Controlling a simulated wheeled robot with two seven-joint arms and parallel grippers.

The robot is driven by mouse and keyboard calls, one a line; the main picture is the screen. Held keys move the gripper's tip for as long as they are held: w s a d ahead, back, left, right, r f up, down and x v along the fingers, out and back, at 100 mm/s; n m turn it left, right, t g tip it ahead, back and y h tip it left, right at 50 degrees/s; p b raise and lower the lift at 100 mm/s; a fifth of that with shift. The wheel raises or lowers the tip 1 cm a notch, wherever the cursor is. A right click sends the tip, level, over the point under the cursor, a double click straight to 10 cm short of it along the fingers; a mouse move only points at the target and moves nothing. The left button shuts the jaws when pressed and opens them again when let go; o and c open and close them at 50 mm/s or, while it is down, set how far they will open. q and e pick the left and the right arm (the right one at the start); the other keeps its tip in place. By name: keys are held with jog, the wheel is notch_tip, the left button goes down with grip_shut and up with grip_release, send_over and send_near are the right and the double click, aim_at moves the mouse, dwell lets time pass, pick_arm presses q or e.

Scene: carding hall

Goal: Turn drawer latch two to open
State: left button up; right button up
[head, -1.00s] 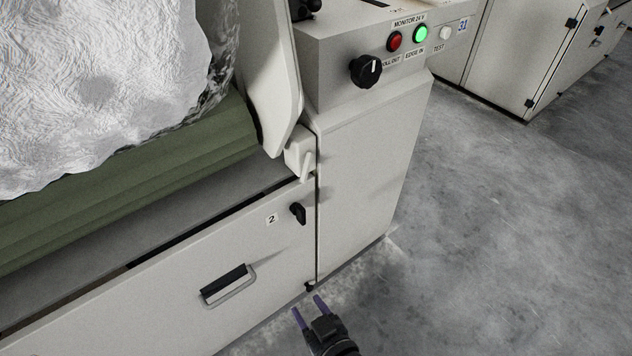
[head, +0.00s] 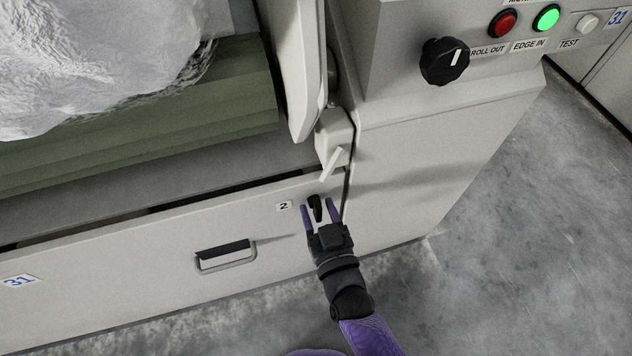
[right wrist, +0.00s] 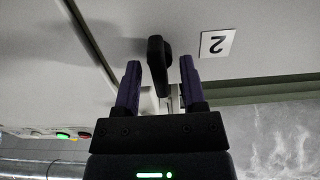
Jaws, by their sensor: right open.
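Drawer latch two (head: 317,207) is a small black turn handle on the light drawer front (head: 150,232), beside the label "2" (head: 284,206). My right gripper (head: 319,210) is open, with its purple fingers on either side of the latch in the head view. In the right wrist view the latch (right wrist: 157,65) stands between the two fingertips (right wrist: 160,68), with visible gaps on both sides. Whether the fingers reach over its full depth is hard to tell. My left gripper is out of view.
A metal pull handle (head: 226,256) is on the drawer to the left. A white lever (head: 331,164) sits just above the latch. A black knob (head: 445,62) and lit buttons are on the panel at upper right. Open floor (head: 500,250) lies at right.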

jog(key=shift+w+a, duration=0.1)
jog(key=shift+w, duration=0.35)
jog(key=shift+s+r, duration=0.1)
jog(key=shift+c, duration=1)
grip_shut()
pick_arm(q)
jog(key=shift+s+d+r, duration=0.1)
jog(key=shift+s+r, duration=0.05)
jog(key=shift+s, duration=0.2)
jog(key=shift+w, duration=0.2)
